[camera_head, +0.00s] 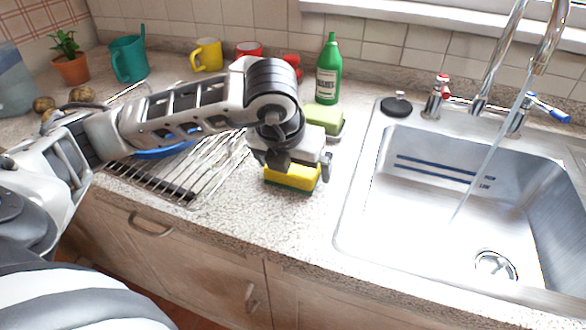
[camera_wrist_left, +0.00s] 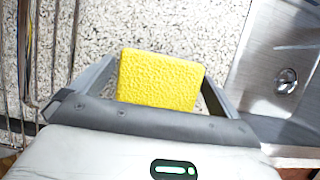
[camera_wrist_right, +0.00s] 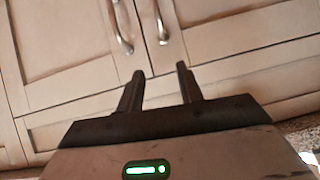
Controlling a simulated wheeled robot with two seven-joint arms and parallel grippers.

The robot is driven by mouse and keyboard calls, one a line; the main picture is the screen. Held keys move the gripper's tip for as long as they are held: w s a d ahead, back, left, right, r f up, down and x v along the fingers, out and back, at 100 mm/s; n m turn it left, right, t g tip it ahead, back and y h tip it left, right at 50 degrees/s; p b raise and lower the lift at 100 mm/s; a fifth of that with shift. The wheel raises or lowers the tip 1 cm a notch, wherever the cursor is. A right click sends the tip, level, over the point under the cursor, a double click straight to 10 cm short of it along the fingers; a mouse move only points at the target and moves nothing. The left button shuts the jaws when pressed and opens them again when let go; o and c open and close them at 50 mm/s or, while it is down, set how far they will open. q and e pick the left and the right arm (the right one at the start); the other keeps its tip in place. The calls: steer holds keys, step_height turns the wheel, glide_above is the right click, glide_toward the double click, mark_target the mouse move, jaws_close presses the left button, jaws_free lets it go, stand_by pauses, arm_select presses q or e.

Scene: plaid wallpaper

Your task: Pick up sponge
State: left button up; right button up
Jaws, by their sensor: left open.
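A yellow sponge (camera_head: 292,178) with a green underside lies on the speckled counter between the dish rack and the sink. It also shows in the left wrist view (camera_wrist_left: 160,80), flat with its yellow face up. My left gripper (camera_head: 296,172) is right above the sponge and partly hides it. In the left wrist view my left gripper (camera_wrist_left: 155,85) is open, with one finger on each side of the sponge. I cannot tell whether the fingers touch it. My right gripper (camera_wrist_right: 160,85) is open and empty in front of wooden cabinet doors, out of the head view.
A metal sink (camera_head: 440,190) with a running tap is at the right. A wire dish rack (camera_head: 215,165) is at the left. A green bottle (camera_head: 329,72) and a green block (camera_head: 324,118) stand behind the sponge. Mugs (camera_head: 206,55) line the wall. Counter in front is clear.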

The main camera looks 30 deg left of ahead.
arm_select(q)
steer(key=c, duration=0.9)
steer(key=shift+o, duration=0.2)
steer(key=shift+r, duration=0.15)
steer(key=shift+r, duration=0.25)
step_height(320, 180, up, 3)
steer(key=shift+d+f+b, duration=0.1)
steer(key=shift+f+b, duration=0.05)
steer(key=shift+b, duration=0.3)
steer(key=s+d+r+p, duration=0.2)
steer(key=s+d+r, duration=0.6)
steer(key=d, duration=0.3)
steer(key=shift+d+r+p, duration=0.15)
steer(key=shift+r+p, duration=0.15)
steer(key=shift+r, duration=0.5)
arm_select(e)
steer(key=shift+d+r, duration=0.15)
steer(key=shift+r, duration=0.2)
arm_select(q)
steer(key=shift+s, duration=0.1)
